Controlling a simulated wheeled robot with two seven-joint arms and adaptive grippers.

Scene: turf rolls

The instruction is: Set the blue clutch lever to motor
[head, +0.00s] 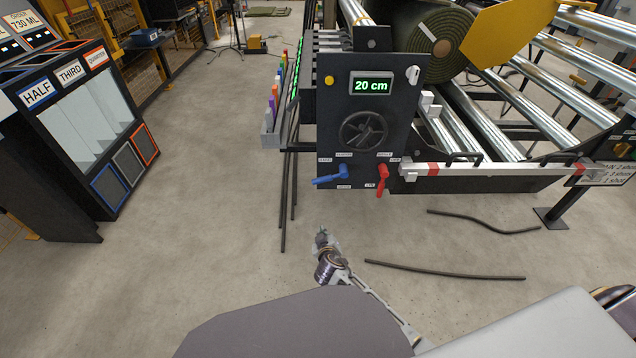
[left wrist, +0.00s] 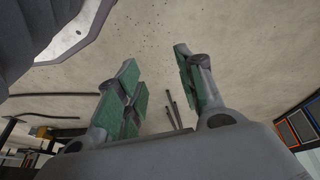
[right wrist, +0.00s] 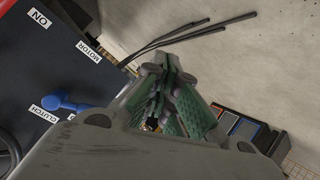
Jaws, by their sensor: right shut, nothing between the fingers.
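The blue clutch lever (head: 332,179) is on the lower left of the black panel (head: 340,105) in the head view, its handle pointing left and slightly down. Its small labels are too blurred to read there. In the right wrist view the blue lever (right wrist: 70,101) shows at the left, beside a CLUTCH label; a MOTOR label (right wrist: 88,52) lies apart above it. My right gripper (head: 322,236) is shut and empty, below the panel and apart from the lever; its fingers (right wrist: 170,65) show in the right wrist view. My left gripper (left wrist: 158,75) is open and empty, over floor.
A red lever (head: 383,178) sits right of the blue one, beside a white bar (head: 450,169). A handwheel (head: 363,130) and a 20 cm display (head: 371,86) are above. Dark rods (head: 445,270) lie on the floor. Floor in front of the panel is otherwise clear.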

